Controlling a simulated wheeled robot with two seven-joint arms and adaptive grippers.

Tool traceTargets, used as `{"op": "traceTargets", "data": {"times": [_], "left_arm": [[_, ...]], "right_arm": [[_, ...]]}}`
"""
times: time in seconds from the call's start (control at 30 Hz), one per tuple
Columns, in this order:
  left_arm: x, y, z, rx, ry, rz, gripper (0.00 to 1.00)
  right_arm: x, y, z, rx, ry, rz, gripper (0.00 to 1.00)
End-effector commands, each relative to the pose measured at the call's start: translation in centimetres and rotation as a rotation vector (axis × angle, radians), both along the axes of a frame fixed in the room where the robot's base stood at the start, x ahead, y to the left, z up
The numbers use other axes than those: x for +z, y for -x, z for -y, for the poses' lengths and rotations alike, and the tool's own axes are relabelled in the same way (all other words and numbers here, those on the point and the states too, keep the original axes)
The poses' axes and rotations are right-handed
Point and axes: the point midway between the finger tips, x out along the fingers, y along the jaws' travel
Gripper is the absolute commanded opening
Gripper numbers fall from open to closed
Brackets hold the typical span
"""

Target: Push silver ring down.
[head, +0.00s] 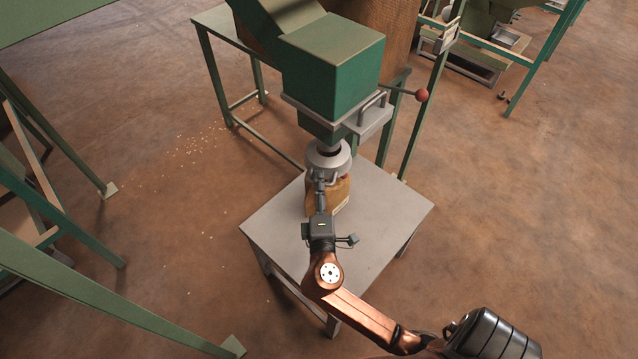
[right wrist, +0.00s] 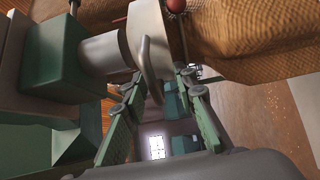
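The silver ring (head: 328,158) sits around the outlet spout under the green hopper, at the top of a brown sack (head: 342,193). In the right wrist view the ring (right wrist: 146,30) has a curved handle (right wrist: 150,72). My right gripper (head: 320,184) is at the near side of the ring. Its two fingers (right wrist: 158,82) are spread apart, with the handle showing between or just beyond the tips; contact cannot be told. The sack (right wrist: 245,38) also shows in the right wrist view, partly hidden by the ring. My left gripper is not in view.
The sack stands on a grey table (head: 385,215). The green hopper (head: 333,70) hangs above, with a lever ending in a red knob (head: 421,95) at its right. Green frames stand at left and back. Small spilled bits lie on the floor.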

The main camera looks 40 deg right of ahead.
Motion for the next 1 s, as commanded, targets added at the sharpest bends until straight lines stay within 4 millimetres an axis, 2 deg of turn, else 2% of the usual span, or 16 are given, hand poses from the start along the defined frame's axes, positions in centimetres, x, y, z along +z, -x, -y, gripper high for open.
{"op": "traceTargets", "data": {"times": [0.2,0.33,0.8,1.0], "left_arm": [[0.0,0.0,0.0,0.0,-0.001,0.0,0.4],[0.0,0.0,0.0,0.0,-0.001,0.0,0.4],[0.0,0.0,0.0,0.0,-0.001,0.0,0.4],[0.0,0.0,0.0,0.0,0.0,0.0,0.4]], "right_arm": [[0.2,0.1,-0.1,0.0,0.001,0.003,0.26],[0.0,0.8,-0.7,0.001,-0.001,0.002,0.26],[-0.3,7.6,-6.4,0.0,-0.001,0.0,0.26],[-0.4,9.0,-7.7,0.001,0.001,0.001,0.26]]}}
